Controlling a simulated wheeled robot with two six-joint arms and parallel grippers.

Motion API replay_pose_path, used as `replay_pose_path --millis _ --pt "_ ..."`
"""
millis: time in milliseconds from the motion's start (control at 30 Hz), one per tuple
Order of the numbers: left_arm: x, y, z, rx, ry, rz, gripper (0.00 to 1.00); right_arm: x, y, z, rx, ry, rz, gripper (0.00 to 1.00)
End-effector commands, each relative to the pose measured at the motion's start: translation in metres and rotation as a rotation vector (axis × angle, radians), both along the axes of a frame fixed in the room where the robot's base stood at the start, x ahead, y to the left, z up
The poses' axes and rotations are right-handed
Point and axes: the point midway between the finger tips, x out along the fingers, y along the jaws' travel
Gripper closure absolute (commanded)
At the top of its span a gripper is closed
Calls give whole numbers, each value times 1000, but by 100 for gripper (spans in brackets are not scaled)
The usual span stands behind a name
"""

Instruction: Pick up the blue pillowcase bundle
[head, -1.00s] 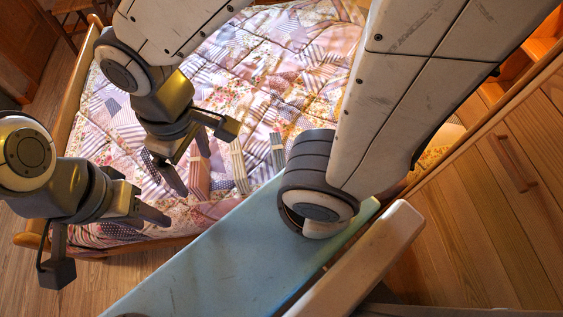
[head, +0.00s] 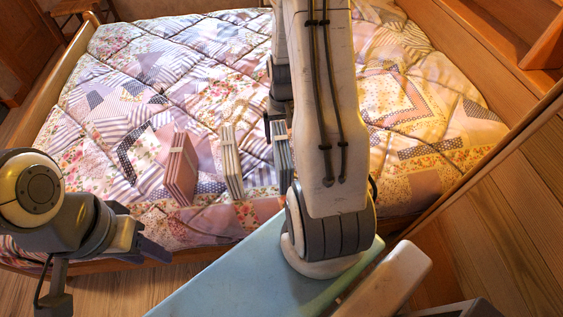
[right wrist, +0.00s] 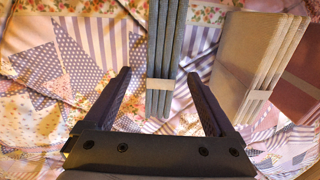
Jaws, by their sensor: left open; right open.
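The blue pillowcase bundle (head: 283,158) stands on the quilt, a folded blue-grey stack with a pale band. My right arm hides part of it in the head view. In the right wrist view the blue bundle (right wrist: 168,45) reaches between the fingertips of my open right gripper (right wrist: 160,76), with a gap showing on each side. I cannot tell how deep it sits between the fingers. In the head view my right gripper is mostly hidden behind its own arm. My left gripper (head: 106,270) is open and empty at the lower left, off the near bed edge.
A cream bundle (head: 231,165) stands left of the blue one, and a pink bundle (head: 181,170) further left. The patchwork bed (head: 130,85) is otherwise clear. A wooden cabinet (head: 520,180) borders the right side.

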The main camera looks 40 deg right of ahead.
Motion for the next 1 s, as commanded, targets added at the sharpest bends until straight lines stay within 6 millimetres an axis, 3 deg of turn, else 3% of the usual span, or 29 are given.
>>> replay_pose_path --millis 100,367,600,933,967,1000 --pt "0 0 -5 0 0 0 55 -1 1 -21 2 3 1 10" --pt "0 0 -10 0 0 0 55 0 2 -42 1 2 2 10" --pt "0 0 -18 0 0 0 55 1 3 -78 2 3 2 10" --pt "0 0 -19 0 0 0 55 1 2 -86 0 0 2 10" --pt "0 0 -19 0 0 0 55 1 2 -86 0 0 2 14" --pt "0 0 -19 0 0 0 55 1 2 -86 0 0 2 29"
